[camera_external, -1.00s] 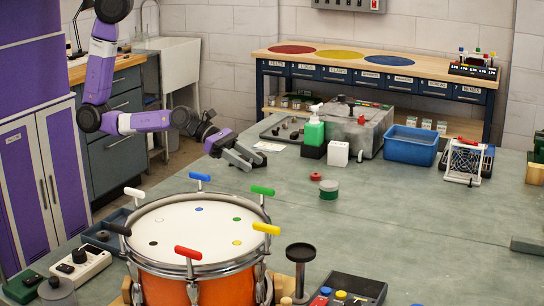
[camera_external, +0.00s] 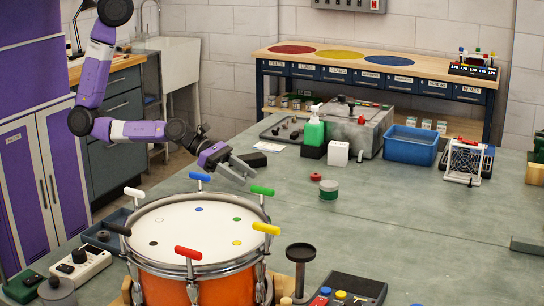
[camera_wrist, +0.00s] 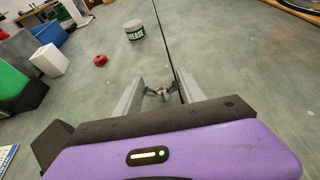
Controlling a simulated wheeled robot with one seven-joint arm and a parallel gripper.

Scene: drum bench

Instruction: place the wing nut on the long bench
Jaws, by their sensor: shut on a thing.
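My gripper (camera_external: 250,178) is low over the grey-green bench top, just behind the drum, its fingers pointing down and to the right. In the wrist view my gripper (camera_wrist: 160,90) is closed on a small metallic piece, the wing nut (camera_wrist: 161,92), between its fingertips. The wing nut is too small to make out in the external view. A long bench (camera_external: 425,72) with a wooden top, labelled drawers and red, yellow and blue discs stands against the back wall, apart from my gripper.
The drum (camera_external: 195,235) with coloured handles stands in front of my gripper. A green bottle (camera_external: 313,130), white box (camera_external: 338,153), blue bin (camera_external: 410,146), red piece (camera_external: 316,177) and grease tin (camera_external: 329,190) stand beyond.

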